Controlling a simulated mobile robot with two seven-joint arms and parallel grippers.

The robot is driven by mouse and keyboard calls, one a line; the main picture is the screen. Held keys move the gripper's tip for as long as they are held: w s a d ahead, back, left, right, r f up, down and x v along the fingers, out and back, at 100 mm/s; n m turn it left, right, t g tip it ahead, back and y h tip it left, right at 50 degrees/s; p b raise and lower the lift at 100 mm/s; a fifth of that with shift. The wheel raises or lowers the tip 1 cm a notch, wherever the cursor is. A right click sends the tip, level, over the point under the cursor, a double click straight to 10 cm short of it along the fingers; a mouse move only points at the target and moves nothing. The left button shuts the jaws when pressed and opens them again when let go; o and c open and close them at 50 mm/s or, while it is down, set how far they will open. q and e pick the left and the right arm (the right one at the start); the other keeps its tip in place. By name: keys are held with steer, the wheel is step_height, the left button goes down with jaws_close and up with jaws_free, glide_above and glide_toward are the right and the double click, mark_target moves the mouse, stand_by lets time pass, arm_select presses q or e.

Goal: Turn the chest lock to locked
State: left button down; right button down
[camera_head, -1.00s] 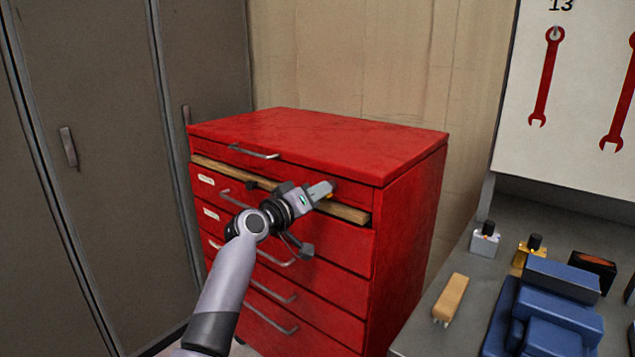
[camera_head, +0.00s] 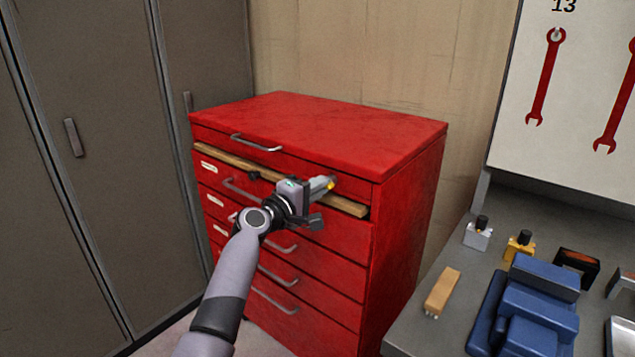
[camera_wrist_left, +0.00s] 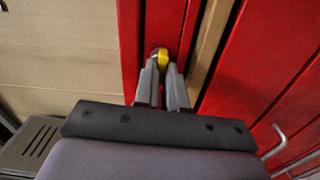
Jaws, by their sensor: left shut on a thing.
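The red tool chest (camera_head: 330,125) stands against the wall in the head view, with several drawers with grey handles. My left gripper (camera_head: 328,183) is at the right end of the top drawer front. In the left wrist view its two fingers (camera_wrist_left: 163,88) are shut on a small yellow piece, the chest lock (camera_wrist_left: 162,54), set in the red front. In the head view only a bit of yellow of the lock (camera_head: 331,186) shows by the fingertips. The fingers hide most of the lock, so its turn angle cannot be told. My right gripper is not in view.
A wooden strip (camera_head: 345,205) juts out below the top drawer. Grey lockers (camera_head: 90,150) stand at the left.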

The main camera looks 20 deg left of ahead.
arm_select(q)
steer(key=shift+n, duration=0.6)
steer(key=c, duration=1.2)
jaws_free()
steer(key=p+v, duration=0.1)
steer(key=v, duration=0.6)
steer(key=shift+s+f, duration=0.1)
